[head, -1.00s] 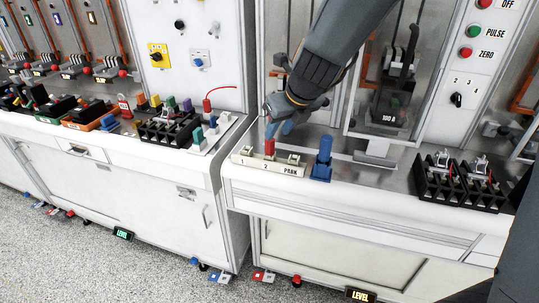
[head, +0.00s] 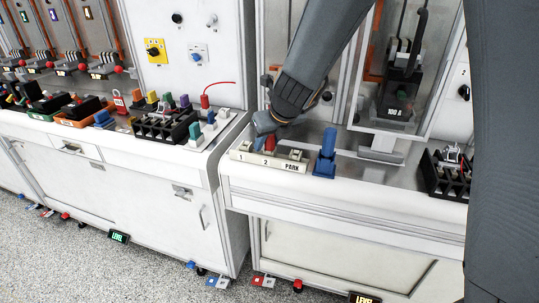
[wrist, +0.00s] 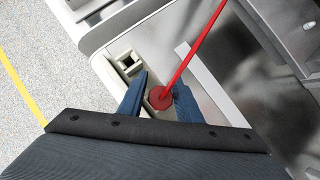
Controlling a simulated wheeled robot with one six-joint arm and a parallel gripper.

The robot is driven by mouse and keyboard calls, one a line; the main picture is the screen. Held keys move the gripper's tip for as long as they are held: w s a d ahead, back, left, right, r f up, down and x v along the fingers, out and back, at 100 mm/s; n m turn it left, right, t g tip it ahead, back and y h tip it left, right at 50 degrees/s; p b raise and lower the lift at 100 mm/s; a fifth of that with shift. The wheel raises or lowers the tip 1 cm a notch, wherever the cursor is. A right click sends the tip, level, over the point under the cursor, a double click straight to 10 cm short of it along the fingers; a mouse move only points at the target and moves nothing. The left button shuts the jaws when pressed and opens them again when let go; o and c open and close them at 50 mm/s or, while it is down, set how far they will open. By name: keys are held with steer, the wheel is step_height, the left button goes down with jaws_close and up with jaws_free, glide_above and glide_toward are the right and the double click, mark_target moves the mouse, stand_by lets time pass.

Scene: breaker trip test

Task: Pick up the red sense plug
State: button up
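The red sense plug (head: 269,144) stands in the pale socket strip (head: 252,157) at the position marked 2. The wrist view shows its round red top (wrist: 160,98) with a red lead running up to the right. My gripper (head: 264,139) is low over the strip, pointing down, with its blue fingers around the plug. In the wrist view one finger of my gripper (wrist: 163,100) is on each side of the plug, with a narrow pale gap at the left finger. It looks open. The fingertips and the plug's lower part are hidden.
A blue upright holder (head: 325,155) stands just right of the strip. A glass-fronted breaker cubicle (head: 398,65) rises behind it. A black rack (head: 447,175) is further right. Another bench with plugs and a black tray (head: 165,128) lies left, across a gap.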

steer(key=shift+w+f, duration=0.2)
steer(key=shift+f, duration=0.15)
jaws_close()
steer(key=shift+r, duration=0.15)
